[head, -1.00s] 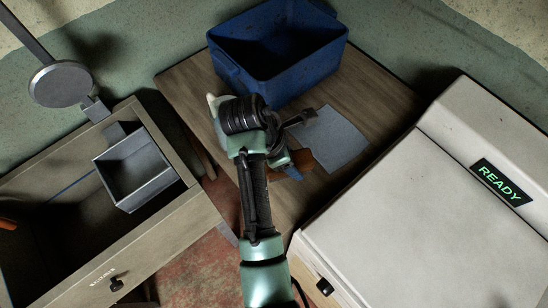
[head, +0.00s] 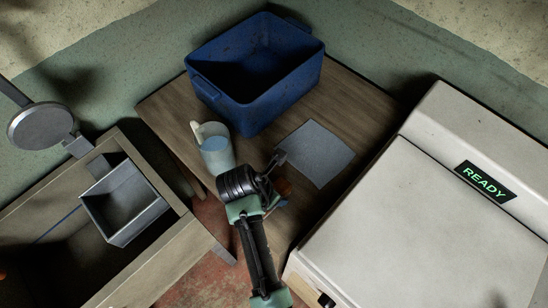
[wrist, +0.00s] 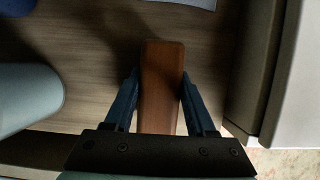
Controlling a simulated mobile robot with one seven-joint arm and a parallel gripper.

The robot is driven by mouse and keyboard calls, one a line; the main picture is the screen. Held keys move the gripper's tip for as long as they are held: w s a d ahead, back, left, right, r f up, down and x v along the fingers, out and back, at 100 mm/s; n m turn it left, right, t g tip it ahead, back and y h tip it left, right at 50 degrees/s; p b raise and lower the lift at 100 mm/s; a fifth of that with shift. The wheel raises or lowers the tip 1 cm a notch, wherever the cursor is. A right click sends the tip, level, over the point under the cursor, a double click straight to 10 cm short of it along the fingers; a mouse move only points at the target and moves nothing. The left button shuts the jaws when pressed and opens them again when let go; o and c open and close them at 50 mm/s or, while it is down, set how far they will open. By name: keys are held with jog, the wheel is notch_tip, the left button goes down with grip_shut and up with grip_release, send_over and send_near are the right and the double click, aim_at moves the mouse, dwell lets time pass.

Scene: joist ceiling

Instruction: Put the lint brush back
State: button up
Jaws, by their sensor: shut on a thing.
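The lint brush, a plain reddish-brown wooden piece (wrist: 161,80), lies between the two blue fingers of my gripper (wrist: 160,92) in the wrist view. My gripper is shut on it. In the head view, my gripper (head: 276,198) is near the table's front edge, and only a small brown part of the brush (head: 284,187) shows beside my wrist. My arm hides the rest. Whether the brush touches the tabletop, I cannot tell.
The wooden table (head: 172,112) holds a blue bin (head: 215,98), a pale blue jug (head: 216,155) left of my wrist, and a grey sheet (head: 316,153). An open drawer with a metal box (head: 125,205) is left. A white machine reading READY (head: 400,220) is right.

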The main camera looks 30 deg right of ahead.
jog(key=shift+f, duration=0.2)
jog(key=o, duration=1.2)
jog(key=shift+f, duration=0.1)
